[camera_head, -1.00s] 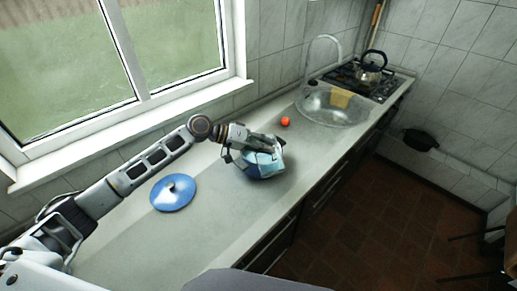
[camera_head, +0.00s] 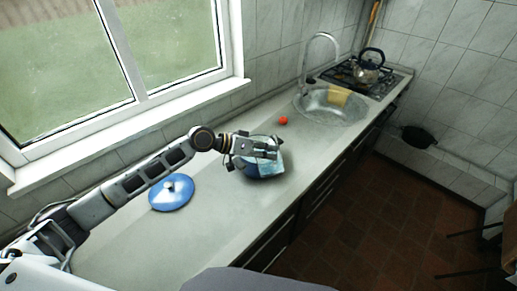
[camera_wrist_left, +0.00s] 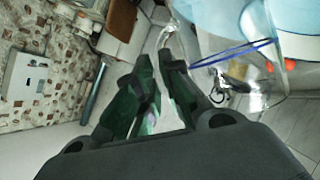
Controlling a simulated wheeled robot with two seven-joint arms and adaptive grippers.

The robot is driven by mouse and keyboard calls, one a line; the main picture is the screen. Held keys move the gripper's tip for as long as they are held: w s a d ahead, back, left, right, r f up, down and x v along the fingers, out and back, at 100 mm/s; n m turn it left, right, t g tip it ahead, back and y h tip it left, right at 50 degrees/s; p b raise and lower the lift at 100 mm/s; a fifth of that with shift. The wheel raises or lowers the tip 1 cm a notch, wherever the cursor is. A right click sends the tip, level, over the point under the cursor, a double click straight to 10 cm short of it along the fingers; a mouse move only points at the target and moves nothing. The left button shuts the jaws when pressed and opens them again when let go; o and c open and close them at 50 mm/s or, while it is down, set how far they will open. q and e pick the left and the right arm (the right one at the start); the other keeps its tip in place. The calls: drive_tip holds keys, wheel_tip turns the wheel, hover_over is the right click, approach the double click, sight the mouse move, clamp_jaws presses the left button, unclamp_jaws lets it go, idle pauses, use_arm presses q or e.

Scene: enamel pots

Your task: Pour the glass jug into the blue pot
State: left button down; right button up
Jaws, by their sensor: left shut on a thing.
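The blue pot (camera_head: 254,175) stands on the worktop in the middle of the head view, partly hidden by my gripper and the jug. My left gripper (camera_head: 268,151) is above the pot and shut on the clear glass jug (camera_head: 272,167). The jug looks tipped over the pot opening; I cannot tell whether liquid is flowing. In the left wrist view, the fingers (camera_wrist_left: 156,88) show in the middle, with the see-through jug (camera_wrist_left: 255,65) at the right. The blue lid (camera_head: 171,193) lies on the worktop left of the pot. My right gripper is not in view.
A small red round thing (camera_head: 283,120) lies on the worktop (camera_head: 225,215) behind the pot. The sink (camera_head: 333,108) with a tap (camera_head: 305,62) and a hob with a kettle (camera_head: 369,67) are farther back. The window wall bounds the left side.

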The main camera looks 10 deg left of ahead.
use_arm(q)
drive_tip(key=shift+r, duration=0.15)
drive_tip(key=shift+s+d, duration=0.2)
drive_tip(key=shift+s, duration=0.05)
drive_tip(key=shift+s+d+m+t, duration=0.15)
drive_tip(key=shift+m+t, duration=0.15)
drive_tip(key=shift+m, duration=0.1)
drive_tip(key=s+d+f+m+t+y+b, duration=0.1)
drive_tip(key=s+d+f+m, duration=0.1)
drive_tip(key=f, duration=0.5)
drive_tip(key=s+d+f+m+t+y+b, duration=0.1)
drive_tip(key=s+f+m+t, duration=0.1)
drive_tip(key=s+f, duration=0.2)
drive_tip(key=shift+d+f+m+t, duration=0.3)
drive_tip(key=shift+d+f+m, duration=0.1)
drive_tip(key=shift+f, duration=1.05)
idle(0.3)
